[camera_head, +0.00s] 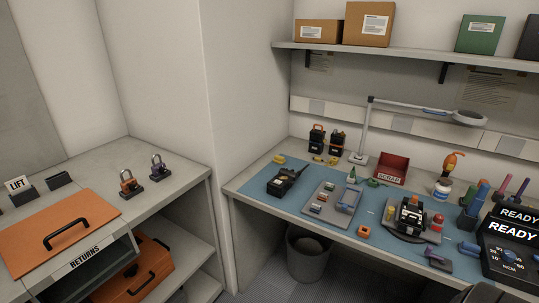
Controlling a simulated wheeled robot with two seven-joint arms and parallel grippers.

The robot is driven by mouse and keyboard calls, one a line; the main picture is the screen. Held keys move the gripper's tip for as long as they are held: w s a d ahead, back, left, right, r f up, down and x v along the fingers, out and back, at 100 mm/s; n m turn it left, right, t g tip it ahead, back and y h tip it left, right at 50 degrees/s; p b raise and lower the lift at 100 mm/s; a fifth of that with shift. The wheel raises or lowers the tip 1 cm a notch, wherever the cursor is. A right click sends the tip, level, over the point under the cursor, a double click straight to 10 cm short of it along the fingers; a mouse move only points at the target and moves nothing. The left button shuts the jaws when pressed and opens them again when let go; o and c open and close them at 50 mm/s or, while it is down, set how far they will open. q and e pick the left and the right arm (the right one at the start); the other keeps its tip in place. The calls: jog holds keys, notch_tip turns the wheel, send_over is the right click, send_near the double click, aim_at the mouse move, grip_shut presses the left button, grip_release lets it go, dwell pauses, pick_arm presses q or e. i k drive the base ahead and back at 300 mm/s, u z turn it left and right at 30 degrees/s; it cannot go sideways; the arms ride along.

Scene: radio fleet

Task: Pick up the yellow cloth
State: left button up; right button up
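A small yellow item (280,159), which may be the yellow cloth, lies at the back left corner of the blue mat (258,184) on the workbench. It is too small in the head view to make out its folds. Neither of my grippers is in view. Nothing is seen touching the yellow item.
A black radio (286,181) lies in front of the yellow item. A grey tray (316,218) of small parts, a red scrap bin (391,168) and a lamp (363,135) stand to the right. A returns counter (172,203) is at left. A waste bin (308,258) stands below the bench.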

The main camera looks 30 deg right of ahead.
aim_at(281, 160)
jog(key=z, duration=1.1)
